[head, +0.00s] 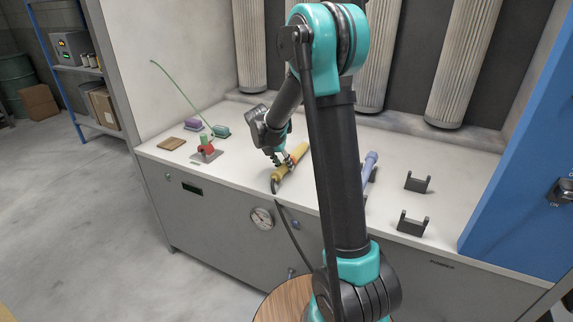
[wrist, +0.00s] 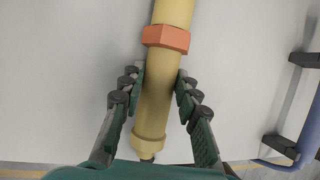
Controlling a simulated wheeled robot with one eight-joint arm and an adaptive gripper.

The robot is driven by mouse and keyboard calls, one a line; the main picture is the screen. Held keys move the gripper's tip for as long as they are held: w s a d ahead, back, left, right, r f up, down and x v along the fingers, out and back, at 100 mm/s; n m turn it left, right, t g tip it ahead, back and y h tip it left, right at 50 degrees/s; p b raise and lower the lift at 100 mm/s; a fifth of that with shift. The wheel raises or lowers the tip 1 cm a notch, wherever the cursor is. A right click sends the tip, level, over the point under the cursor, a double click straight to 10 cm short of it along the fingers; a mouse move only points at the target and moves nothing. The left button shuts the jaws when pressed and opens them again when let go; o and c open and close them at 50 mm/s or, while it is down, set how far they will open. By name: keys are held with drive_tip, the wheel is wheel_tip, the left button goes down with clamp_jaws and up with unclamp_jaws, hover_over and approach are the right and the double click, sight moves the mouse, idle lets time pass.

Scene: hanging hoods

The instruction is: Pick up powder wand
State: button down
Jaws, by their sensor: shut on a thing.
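A yellow wand (head: 300,152) with an orange band is on or just above the white bench in the head view. It runs lengthwise through the middle of the wrist view (wrist: 170,60), with the band above the fingertips and a collared end near the palm. My gripper (head: 284,161) is over its middle. In the wrist view the two fingers (wrist: 158,88) are shut on the yellow barrel, one on each side. A dark tip or hose shows at its front end. I cannot tell whether the wand touches the bench.
A red stand with a green rod (head: 206,151), a brown block (head: 171,143) and small containers are left. Ribbed hanging columns (head: 376,60) are behind.

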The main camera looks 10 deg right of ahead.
wheel_tip(320, 180, up, 25)
idle(1.1)
drive_tip(key=shift+f, duration=0.15)
